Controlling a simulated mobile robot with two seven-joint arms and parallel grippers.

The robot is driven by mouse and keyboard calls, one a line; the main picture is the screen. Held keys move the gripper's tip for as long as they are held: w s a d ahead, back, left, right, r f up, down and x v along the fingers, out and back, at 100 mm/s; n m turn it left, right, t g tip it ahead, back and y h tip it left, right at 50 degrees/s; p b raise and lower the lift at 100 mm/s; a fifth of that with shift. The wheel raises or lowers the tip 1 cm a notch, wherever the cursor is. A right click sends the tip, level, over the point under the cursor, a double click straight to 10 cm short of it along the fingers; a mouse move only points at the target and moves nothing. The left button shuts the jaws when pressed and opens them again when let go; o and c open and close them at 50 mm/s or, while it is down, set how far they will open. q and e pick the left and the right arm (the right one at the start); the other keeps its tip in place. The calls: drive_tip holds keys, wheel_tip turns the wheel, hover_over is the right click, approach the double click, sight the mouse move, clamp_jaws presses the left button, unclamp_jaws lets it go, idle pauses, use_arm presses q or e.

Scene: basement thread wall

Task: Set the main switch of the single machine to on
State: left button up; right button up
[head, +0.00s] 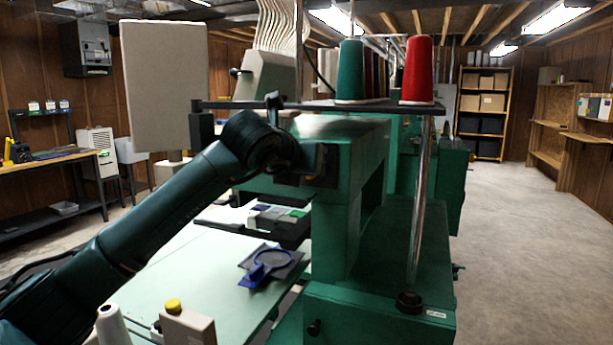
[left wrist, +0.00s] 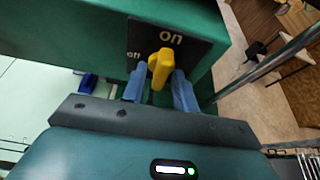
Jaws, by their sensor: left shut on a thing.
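The main switch (left wrist: 161,66) is a yellow handle on a black plate (left wrist: 192,44) on the green machine. The plate carries the word "on" above the handle and "off" to its left. The handle's upper end lies just below "on". In the left wrist view my left gripper (left wrist: 158,84) has its two blue fingers on either side of the yellow handle, shut on it. In the head view my left arm reaches to the side of the green sewing machine (head: 345,135), and the switch is hidden there. My right gripper is in neither view.
Green (head: 350,72) and red (head: 418,70) thread cones stand on the rack above the machine. A blue hoop (head: 270,262) lies on the pale table (head: 190,275). A grey panel (head: 165,85) stands by my arm. Floor at right (head: 525,230) is clear.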

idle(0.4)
use_arm(q)
drive_tip(key=o, duration=0.6)
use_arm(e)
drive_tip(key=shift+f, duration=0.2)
use_arm(q)
drive_tip(key=shift+s, duration=0.1)
drive_tip(key=b+v, duration=0.3)
drive_tip(key=v, duration=1)
drive_tip(key=shift+r, duration=0.15)
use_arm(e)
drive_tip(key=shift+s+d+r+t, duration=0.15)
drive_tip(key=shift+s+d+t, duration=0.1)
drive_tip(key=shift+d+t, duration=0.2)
use_arm(q)
drive_tip(key=shift+d, duration=0.1)
